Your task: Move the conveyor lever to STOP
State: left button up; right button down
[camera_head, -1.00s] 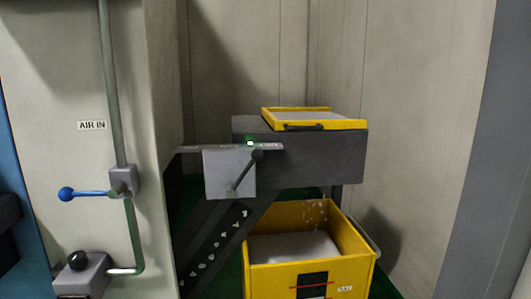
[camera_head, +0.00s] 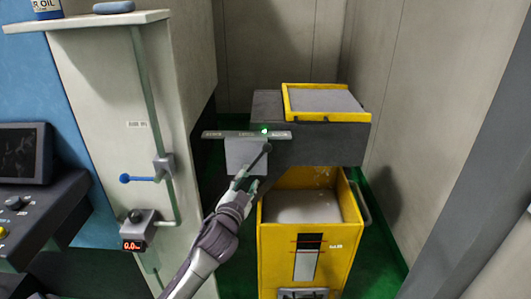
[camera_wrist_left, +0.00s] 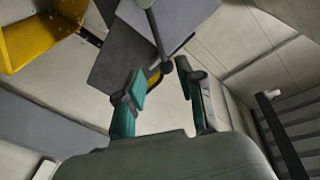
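The conveyor lever (camera_head: 258,160) is a dark rod with a round black knob at its upper right end, on a grey box below a label strip (camera_head: 218,134). The rod leans up to the right. The strip's lettering is too small to read for certain. My left gripper (camera_head: 247,183) is in front of the box, near the lever. In the left wrist view the gripper (camera_wrist_left: 161,84) has its green fingers apart, with the lever knob (camera_wrist_left: 166,67) near the gap between the tips. Contact cannot be told. My right gripper is not in view.
A green light (camera_head: 265,131) glows on the strip. A yellow bin (camera_head: 348,240) stands below on the right, and a yellow-rimmed tray (camera_head: 290,104) sits above. A blue-handled air valve (camera_head: 140,179) and a control panel (camera_head: 40,215) are on the left.

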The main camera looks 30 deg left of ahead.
aim_at(258, 159)
pick_arm(q)
jog(key=p+x, duration=0.2)
jog(key=x, duration=0.9)
jog(key=shift+f, duration=0.1)
jog(key=shift+x, duration=0.85)
grip_shut()
